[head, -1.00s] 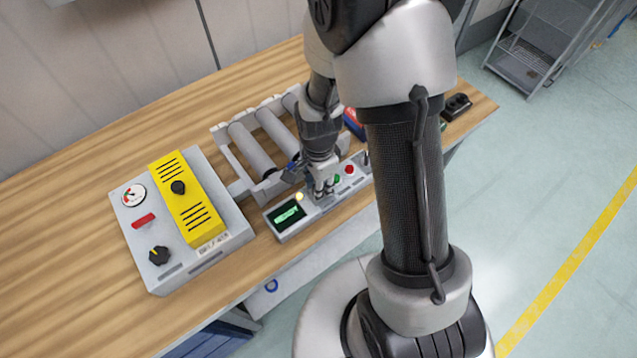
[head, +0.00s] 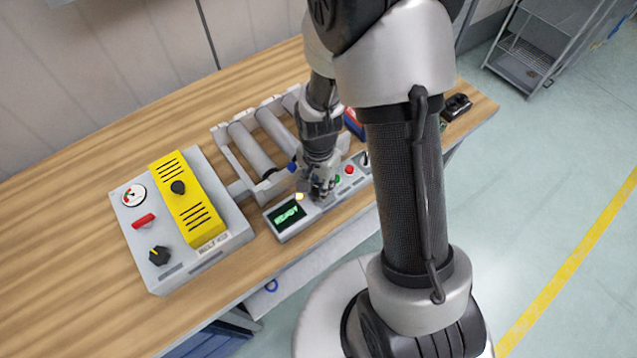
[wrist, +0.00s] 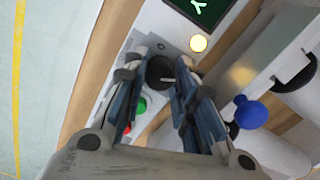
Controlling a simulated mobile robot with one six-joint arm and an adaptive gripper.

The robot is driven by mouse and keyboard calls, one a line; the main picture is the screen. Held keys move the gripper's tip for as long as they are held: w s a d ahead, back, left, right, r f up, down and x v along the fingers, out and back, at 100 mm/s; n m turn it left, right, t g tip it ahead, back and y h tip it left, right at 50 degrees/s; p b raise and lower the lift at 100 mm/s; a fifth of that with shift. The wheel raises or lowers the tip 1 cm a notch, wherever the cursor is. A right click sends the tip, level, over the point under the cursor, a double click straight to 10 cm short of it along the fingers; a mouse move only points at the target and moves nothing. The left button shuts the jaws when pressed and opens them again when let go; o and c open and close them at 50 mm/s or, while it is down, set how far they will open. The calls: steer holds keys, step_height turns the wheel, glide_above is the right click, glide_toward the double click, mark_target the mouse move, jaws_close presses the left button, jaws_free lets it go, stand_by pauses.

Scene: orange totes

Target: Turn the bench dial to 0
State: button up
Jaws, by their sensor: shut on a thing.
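The bench dial (wrist: 160,71) is a round black knob with a pale pointer line, on a grey control panel (head: 283,237). In the wrist view it sits between the two fingers of my gripper (wrist: 161,64), which is shut on it. The scale marks around it are mostly hidden by the fingers, so I cannot read its setting. In the head view my gripper (head: 321,190) is down on the panel and hides the dial. The panel has a dark display (head: 287,215) with green text that looks like READY and a lit yellow lamp (head: 299,196).
Green (wrist: 140,105) and red buttons (head: 349,169) sit close beside the dial. A roller frame (head: 252,148) with a blue knob (wrist: 251,114) stands behind the panel. A grey box (head: 135,205) with a yellow cover (head: 200,217) stands left. The wooden bench's left part is clear.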

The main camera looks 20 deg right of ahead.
mark_target(318, 188)
steer(key=n, duration=0.4)
steer(key=shift+n, duration=0.3)
steer(key=n, duration=0.4)
steer(key=shift+n, duration=0.3)
steer(key=n, duration=0.9)
steer(key=shift+n, duration=0.4)
steer(key=o, duration=1.1)
steer(key=shift+r, duration=4.05)
